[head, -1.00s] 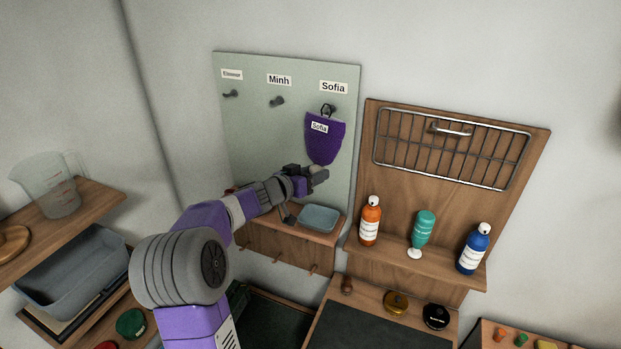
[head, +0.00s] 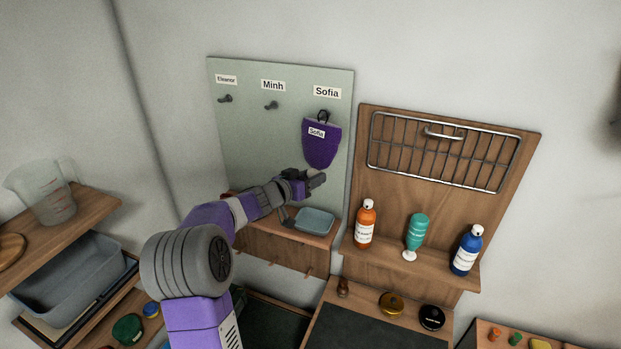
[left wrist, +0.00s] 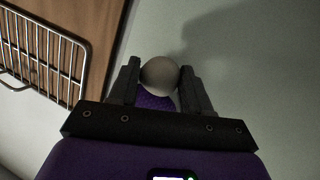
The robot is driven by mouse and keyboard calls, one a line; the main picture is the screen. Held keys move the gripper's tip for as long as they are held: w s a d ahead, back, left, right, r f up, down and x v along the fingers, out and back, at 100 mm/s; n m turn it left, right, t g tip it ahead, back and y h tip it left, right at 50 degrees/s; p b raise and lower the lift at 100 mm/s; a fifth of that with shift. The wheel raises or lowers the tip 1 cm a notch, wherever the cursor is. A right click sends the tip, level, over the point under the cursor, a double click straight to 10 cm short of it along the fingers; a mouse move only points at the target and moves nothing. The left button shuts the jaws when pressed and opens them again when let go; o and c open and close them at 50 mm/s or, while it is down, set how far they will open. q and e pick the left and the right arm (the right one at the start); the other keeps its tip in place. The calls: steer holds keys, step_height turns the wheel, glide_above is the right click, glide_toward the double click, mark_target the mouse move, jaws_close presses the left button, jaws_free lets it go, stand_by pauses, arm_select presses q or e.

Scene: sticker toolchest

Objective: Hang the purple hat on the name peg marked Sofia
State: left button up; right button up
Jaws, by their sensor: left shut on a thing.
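The purple hat (head: 320,150) has a white Sofia tag and a dark loop at its top. It is upside down in front of the pale green peg board (head: 260,150), under the Sofia name plate (head: 327,92). Its loop is at the Sofia peg's place; I cannot tell whether the loop is around the peg, which is hard to make out. My left gripper (head: 316,180) is below the hat. In the left wrist view the left gripper (left wrist: 160,85) is shut on the hat's pale round bobble (left wrist: 159,76). My right gripper is out of view.
The Minh peg (head: 272,105) and Eleanor peg (head: 225,98) are empty. Below the board is a wooden shelf with a grey-blue tray (head: 314,221). To the right, a wooden panel holds a wire rack (head: 445,150) and several bottles on a ledge.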

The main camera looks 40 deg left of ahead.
arm_select(q)
steer(key=o, duration=1.1)
steer(key=shift+o, duration=0.2)
steer(key=s+r, duration=0.1)
steer(key=s, duration=0.6)
steer(key=shift+s+r, duration=0.2)
steer(key=shift+s, duration=0.05)
